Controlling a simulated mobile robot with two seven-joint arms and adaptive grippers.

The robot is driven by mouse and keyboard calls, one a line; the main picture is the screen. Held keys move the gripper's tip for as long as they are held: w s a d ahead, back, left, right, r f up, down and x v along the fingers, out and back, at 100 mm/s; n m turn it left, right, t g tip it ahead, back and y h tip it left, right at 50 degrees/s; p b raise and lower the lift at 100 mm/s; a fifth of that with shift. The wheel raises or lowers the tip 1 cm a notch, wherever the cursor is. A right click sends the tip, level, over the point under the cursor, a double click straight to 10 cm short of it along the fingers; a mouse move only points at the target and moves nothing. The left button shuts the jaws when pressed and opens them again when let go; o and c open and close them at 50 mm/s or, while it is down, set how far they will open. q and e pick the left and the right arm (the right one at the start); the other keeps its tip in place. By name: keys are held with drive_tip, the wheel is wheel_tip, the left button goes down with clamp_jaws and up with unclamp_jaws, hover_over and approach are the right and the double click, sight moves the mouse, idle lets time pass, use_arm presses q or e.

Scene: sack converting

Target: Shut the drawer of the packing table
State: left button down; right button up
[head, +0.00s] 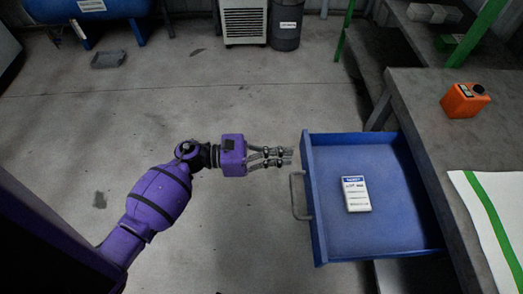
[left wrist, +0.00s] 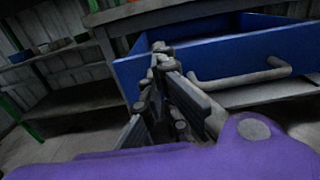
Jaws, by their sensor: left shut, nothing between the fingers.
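The blue drawer (head: 385,232) of the packing table (head: 422,118) is pulled out toward the left in the head view. Its grey bar handle (head: 298,196) is on the drawer's front panel. A white box with a blue band (head: 355,194) lies inside. My left gripper (head: 290,156) is shut and empty, just left of the front panel and above the handle in the picture. In the left wrist view the gripper (left wrist: 160,58) points at the blue front panel (left wrist: 215,52), with the handle (left wrist: 240,78) to its right. I cannot tell whether the fingertips touch the panel. My right gripper is not in view.
An orange container (head: 464,100) and a white sheet with a green stripe (head: 488,215) are on the tabletop. A grey bin (head: 286,25), a vented unit (head: 244,22) and a blue tank (head: 88,8) stand at the back. The floor left of the drawer is mostly clear.

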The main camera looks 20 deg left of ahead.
use_arm(q)
drive_tip(key=x, duration=0.2)
drive_tip(key=shift+w+d, duration=0.1)
drive_tip(key=shift+d, duration=0.2)
